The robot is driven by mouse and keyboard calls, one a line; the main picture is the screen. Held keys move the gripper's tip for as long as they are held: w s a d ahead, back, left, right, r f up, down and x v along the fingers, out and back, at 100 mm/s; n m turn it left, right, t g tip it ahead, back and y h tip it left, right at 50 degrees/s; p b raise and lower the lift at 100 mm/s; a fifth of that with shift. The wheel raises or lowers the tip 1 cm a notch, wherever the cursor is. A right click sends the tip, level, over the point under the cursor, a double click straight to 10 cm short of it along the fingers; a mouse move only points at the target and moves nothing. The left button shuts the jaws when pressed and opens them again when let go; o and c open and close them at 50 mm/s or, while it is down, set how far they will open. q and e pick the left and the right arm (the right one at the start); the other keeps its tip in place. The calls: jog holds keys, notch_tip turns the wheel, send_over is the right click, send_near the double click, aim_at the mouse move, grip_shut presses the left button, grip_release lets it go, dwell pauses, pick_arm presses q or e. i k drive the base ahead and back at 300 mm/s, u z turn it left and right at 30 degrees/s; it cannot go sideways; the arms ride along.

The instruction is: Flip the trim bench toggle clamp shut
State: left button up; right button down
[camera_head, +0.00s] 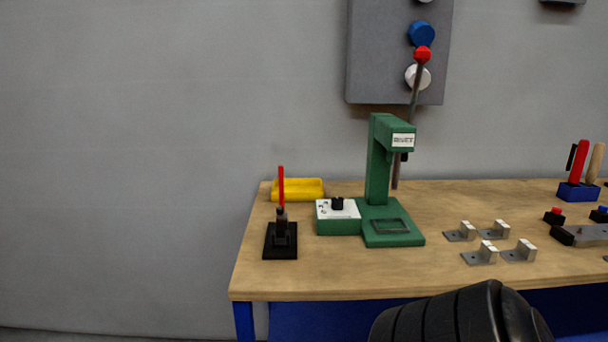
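The toggle clamp (281,241) stands on the wooden bench (330,278) near its left end. It has a black base and a red handle (281,187) that points straight up. Nothing touches it. A dark, rounded, ribbed part, apparently of my own arm, shows at the bottom edge right of centre, in front of the bench. No fingertips of either gripper are in view.
A green press (379,160) with a control box (338,224) stands right of the clamp. A yellow bin (298,190) sits behind it. Several metal brackets (481,254) lie farther right, before a blue tool holder (578,192). Bare bench lies in front of the clamp.

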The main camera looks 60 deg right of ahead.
aim_at(280, 210)
jog(key=z, duration=1.55)
